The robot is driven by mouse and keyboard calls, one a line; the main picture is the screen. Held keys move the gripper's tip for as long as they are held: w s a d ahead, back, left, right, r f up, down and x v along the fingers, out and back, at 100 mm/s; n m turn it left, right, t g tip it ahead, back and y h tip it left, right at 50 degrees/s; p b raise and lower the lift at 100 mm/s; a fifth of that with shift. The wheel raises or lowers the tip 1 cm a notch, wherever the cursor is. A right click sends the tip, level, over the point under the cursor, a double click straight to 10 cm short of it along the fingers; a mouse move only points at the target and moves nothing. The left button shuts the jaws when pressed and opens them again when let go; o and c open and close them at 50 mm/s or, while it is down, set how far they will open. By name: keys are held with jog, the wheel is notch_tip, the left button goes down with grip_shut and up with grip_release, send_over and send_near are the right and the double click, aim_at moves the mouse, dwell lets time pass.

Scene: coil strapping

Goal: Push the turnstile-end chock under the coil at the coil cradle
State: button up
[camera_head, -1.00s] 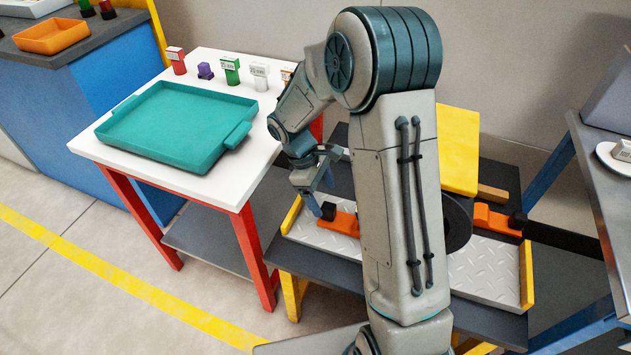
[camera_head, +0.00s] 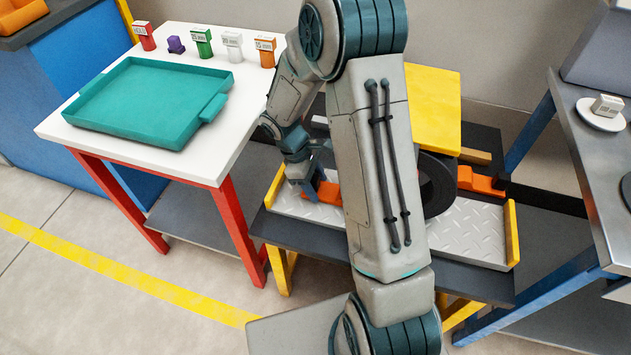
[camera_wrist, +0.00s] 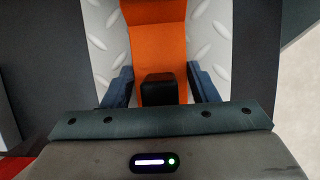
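The coil (camera_head: 439,187) is a dark ring standing on the diamond-plate coil cradle (camera_head: 460,228), partly hidden behind my arm. An orange chock (camera_head: 330,192) lies on the plate left of the coil, and another orange chock (camera_head: 482,184) lies on its right side. My gripper (camera_head: 318,192) is low over the left chock. In the wrist view that chock (camera_wrist: 158,45) runs away from me, with a black block (camera_wrist: 160,89) on its near end. My gripper's blue fingers (camera_wrist: 162,88) are open on either side of the block, with gaps visible. The contact between the left chock and coil is hidden.
A white-topped table (camera_head: 190,160) with a teal tray (camera_head: 150,105) and several small coloured blocks stands at left. Yellow end walls (camera_head: 511,232) bound the cradle. A yellow panel (camera_head: 433,105) stands behind the coil. A grey bench (camera_head: 585,150) stands at right.

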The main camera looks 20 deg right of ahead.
jog(key=o, duration=0.4)
jog(key=c, duration=0.9)
jog(key=shift+r, duration=0.1)
jog(key=shift+d, duration=0.1)
jog(key=o, duration=1.6)
jog(key=shift+s, duration=0.1)
